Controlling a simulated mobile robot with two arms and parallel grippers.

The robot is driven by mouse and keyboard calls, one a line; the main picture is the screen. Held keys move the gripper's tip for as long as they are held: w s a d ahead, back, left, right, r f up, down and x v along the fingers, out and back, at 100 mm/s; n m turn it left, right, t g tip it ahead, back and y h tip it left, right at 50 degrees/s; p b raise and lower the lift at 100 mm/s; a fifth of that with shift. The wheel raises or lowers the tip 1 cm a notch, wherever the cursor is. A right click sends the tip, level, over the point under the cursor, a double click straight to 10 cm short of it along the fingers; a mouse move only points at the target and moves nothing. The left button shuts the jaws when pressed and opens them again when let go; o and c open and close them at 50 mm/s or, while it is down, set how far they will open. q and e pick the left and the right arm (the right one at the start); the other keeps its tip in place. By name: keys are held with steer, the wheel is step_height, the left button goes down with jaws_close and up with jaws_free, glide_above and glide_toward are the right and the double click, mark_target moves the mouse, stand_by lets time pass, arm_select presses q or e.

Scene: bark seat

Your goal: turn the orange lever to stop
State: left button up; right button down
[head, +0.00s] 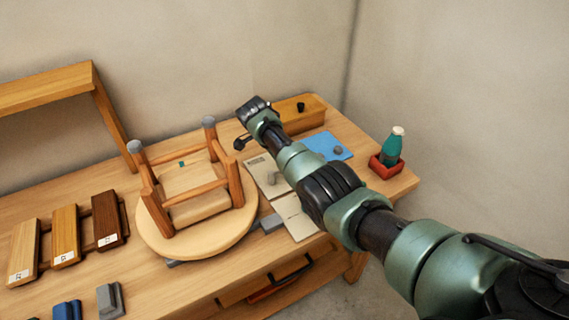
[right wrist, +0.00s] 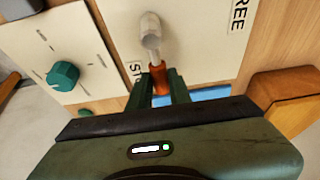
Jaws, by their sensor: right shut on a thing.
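The orange lever (right wrist: 160,78) shows in the right wrist view, at the end of a pale metal post (right wrist: 151,30) on a cream panel (right wrist: 190,45). My right gripper (right wrist: 158,82) is shut on the lever, with a dark green finger on each side of it. A label reading FREE (right wrist: 239,14) is to the right of the post. A second label beginning "ST" (right wrist: 134,72) lies beside the lever, partly hidden by the finger. In the head view my right arm reaches over the table and hides the lever. My left gripper is not in view.
A green knob (right wrist: 63,76) on a dial panel is at left in the wrist view. In the head view an upturned wooden stool (head: 195,238) stands on the table. A blue mat (head: 322,143) and a teal bottle (head: 392,148) in a red tray are at right.

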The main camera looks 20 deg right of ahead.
stand_by(0.3)
steer(key=c, duration=1.3)
jaws_free()
steer(key=shift+d, duration=0.1)
steer(key=shift+a+r, duration=0.3)
steer(key=shift+r, duration=0.2)
steer(key=v, duration=0.6)
steer(key=shift+r+b, duration=0.35)
steer(key=shift+b, duration=0.1)
